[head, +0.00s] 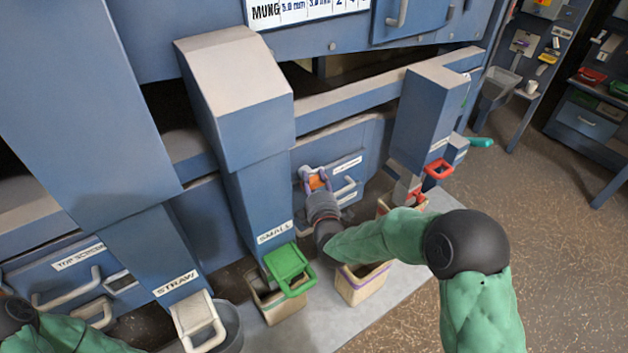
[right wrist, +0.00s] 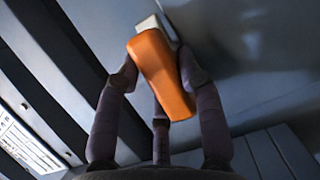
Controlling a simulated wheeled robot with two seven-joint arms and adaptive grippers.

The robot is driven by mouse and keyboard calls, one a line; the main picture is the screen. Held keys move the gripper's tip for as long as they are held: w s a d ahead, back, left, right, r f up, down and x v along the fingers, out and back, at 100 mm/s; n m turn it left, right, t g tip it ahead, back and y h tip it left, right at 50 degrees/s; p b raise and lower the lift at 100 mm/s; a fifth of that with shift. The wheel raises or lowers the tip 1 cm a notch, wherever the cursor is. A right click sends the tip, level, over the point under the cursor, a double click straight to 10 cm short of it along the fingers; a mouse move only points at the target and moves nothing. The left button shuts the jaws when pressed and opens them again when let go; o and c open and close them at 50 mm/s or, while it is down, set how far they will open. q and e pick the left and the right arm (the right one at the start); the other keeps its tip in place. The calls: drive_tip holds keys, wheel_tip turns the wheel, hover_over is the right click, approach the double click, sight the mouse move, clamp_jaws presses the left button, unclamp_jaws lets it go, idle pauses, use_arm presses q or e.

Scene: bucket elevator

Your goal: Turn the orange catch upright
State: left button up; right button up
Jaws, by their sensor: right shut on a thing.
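The orange catch (head: 316,183) is on the blue machine's lower front panel, beside a white handle. In the right wrist view the orange catch (right wrist: 160,72) is a long bar on a pale mount, tilted in the picture with its top leaning left. My right gripper (head: 313,177) is shut on it. The wrist view shows the right gripper's (right wrist: 158,78) purple fingers on both sides of the bar, with another finger under its lower part. My left arm shows at the lower left edge; its gripper is out of view.
A chute with a green flap (head: 288,270) is left of my right forearm, above a bin. A cream bin (head: 362,287) stands below the forearm. A red-framed chute (head: 438,169) is to the right. Open floor (head: 560,260) lies at the right.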

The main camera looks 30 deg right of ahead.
drive_tip(key=m+g+y+p, duration=0.1)
drive_tip(key=m, duration=0.2)
drive_tip(key=shift+d+p, duration=0.1)
drive_tip(key=shift+p, duration=0.25)
drive_tip(key=shift+d+m+g+y, duration=0.1)
drive_tip(key=shift+m+g+y, duration=0.35)
drive_tip(key=shift+m, duration=0.75)
drive_tip(key=shift+f+m+g+y, duration=0.1)
drive_tip(key=shift+m+g+y, duration=0.25)
drive_tip(key=shift+m, duration=0.35)
drive_tip(key=m+y+b, duration=0.1)
drive_tip(key=m, duration=0.2)
drive_tip(key=shift+d+f+g+y+b, duration=0.15)
drive_tip(key=shift+g+y+b, duration=0.15)
drive_tip(key=shift+y+b, duration=0.1)
drive_tip(key=shift+m+y, duration=0.4)
drive_tip(key=shift+m, duration=0.1)
drive_tip(key=shift+m+y+p, duration=0.7)
drive_tip(key=shift+m+p, duration=0.3)
drive_tip(key=shift+m, duration=0.1)
